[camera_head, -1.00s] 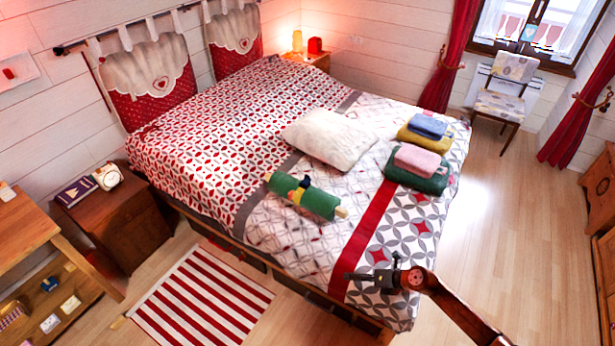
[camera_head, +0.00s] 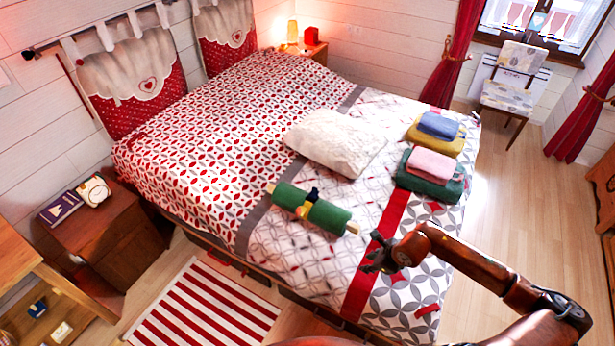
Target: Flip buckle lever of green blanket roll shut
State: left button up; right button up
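The green blanket roll (camera_head: 327,215) lies on the near side of the bed, with pale rod ends showing at both sides. A yellow strap with a dark buckle (camera_head: 308,198) wraps its middle. The lever is too small to tell whether it is up or down. My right gripper (camera_head: 372,262) is over the red stripe of the bed cover, to the right of and nearer than the roll, apart from it. Its fingers are dark and small, so I cannot tell if they are open; I see nothing held. My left gripper is not in view.
A white fluffy pillow (camera_head: 335,142) lies behind the roll. Folded blankets, including a dark green one (camera_head: 430,182), are stacked at the right on the bed. A nightstand (camera_head: 105,230) stands at the left. A striped rug (camera_head: 205,305) covers the floor before the bed.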

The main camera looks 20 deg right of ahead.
aim_at(314, 192)
jog(key=i, duration=1.35)
